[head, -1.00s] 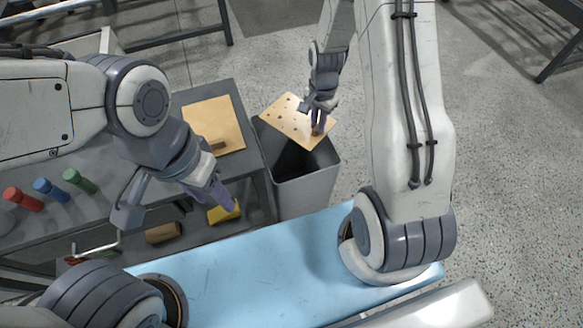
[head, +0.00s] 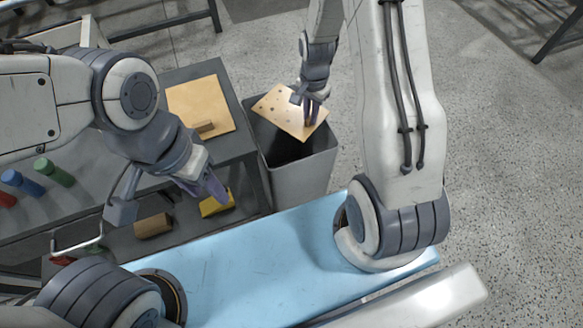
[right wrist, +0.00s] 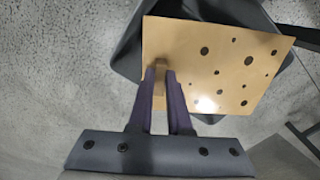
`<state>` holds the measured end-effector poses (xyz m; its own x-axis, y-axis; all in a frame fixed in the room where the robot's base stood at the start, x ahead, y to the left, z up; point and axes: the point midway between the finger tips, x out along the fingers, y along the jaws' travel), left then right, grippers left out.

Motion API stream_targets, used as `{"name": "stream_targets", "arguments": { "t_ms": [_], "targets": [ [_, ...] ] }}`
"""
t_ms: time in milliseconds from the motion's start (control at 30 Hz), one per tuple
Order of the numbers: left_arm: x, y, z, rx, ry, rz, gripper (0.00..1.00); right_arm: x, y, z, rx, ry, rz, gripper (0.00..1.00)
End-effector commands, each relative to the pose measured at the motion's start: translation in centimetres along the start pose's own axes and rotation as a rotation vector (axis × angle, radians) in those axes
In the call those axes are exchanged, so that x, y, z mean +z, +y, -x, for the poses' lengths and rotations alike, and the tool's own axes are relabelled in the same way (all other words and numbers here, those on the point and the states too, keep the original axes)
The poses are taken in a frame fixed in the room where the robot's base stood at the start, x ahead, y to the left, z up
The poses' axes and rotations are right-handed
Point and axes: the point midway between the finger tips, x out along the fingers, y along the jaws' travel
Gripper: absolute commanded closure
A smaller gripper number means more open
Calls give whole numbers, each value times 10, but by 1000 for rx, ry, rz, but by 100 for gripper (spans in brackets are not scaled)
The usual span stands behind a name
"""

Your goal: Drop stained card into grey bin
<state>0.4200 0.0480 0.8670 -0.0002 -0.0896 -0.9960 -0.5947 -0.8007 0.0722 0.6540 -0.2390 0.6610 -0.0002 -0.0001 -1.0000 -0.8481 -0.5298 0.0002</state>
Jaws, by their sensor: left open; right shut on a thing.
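The stained card (head: 284,108) is a tan sheet with several dark spots. It is held over the open top of the grey bin (head: 300,180), covering the far part of the opening. My right gripper (head: 309,122) is shut on a small block-like grip on the card near one edge. In the right wrist view the card (right wrist: 225,65) hangs from my right gripper (right wrist: 160,75), with the dark bin rim (right wrist: 128,60) behind it. My left gripper (head: 205,190) is open and empty above the workbench, left of the bin.
A plain tan card (head: 195,100) with a small block lies on the dark workbench (head: 215,75). A yellow block (head: 217,204) and a brown block (head: 153,226) lie lower down. Speckled floor right of the bin is clear.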

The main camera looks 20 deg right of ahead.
Motion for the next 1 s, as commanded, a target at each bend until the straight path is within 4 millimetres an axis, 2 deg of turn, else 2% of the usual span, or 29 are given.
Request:
{"name": "stream_targets", "arguments": {
  "t_ms": [33, 67, 100, 133, 433, 533, 1000],
  "targets": [
    [0, 0, 0, 0, 0, 0, 50, 0, 0, 0, 0, 0, 0, 100],
    [0, 0, 0, 0, 0, 0, 50, 0, 0, 0, 0, 0, 0, 72],
    [0, 0, 0, 0, 0, 0, 50, 0, 0, 0, 0, 0, 0, 57],
    [0, 0, 0, 0, 0, 0, 50, 0, 0, 0, 0, 0, 0, 49],
    [0, 0, 0, 0, 0, 0, 50, 0, 0, 1, 0, 0, 0, 49],
    [0, 0, 2, 0, 0, 0, 50, -1, -1, 8, -2, 2, 0, 49],
    [-1, 1, 17, 0, 0, 0, 50, 0, 0, 91, -2, 2, 0, 49]
  ]
}}
